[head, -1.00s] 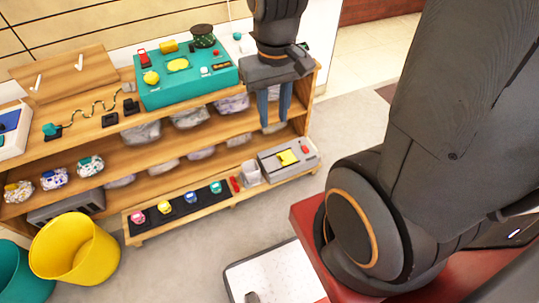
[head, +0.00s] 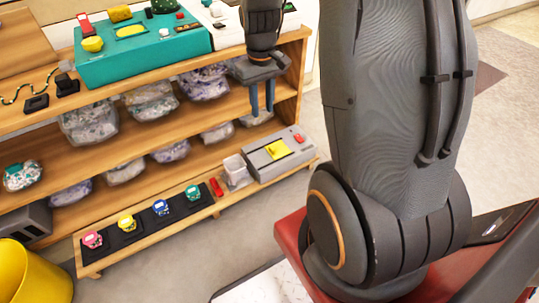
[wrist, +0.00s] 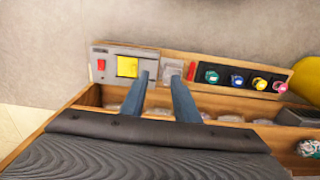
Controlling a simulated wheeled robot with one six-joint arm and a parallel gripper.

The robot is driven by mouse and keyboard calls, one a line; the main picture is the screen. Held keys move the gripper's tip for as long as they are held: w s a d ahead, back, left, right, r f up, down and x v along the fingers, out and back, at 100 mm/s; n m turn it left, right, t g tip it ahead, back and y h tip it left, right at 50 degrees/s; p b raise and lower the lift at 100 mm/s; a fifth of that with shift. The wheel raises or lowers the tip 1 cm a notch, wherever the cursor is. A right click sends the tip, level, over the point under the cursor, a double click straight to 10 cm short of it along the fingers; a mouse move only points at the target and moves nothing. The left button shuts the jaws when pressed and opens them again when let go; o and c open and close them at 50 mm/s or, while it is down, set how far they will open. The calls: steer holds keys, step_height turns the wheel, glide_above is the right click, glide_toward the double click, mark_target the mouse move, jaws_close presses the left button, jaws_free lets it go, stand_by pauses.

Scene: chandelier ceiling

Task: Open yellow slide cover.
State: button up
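The yellow slide cover (head: 278,150) is a small yellow square on top of a grey box (head: 262,165) at the right end of the low bottom shelf. In the wrist view the yellow cover (wrist: 127,66) lies a little left of and beyond my fingertips. A red piece sits beside it on the box. My gripper (head: 262,108) points down in front of the shelf unit, above the grey box and apart from it. Its two blue-grey fingers (wrist: 162,80) are spread with nothing between them. What is under the cover is hidden.
Several coloured items sit on a black strip (head: 150,220). The middle shelf (head: 140,160) with wrapped bundles is close to my gripper. Floor (head: 190,262) in front is clear.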

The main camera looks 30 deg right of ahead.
steer(key=b, duration=1.7)
glide_above(272, 148)
step_height(272, 148, down, 26)
steer(key=shift+f, duration=0.2)
step_height(272, 148, down, 8)
steer(key=b, duration=0.4)
steer(key=shift+r, duration=0.15)
jaws_close()
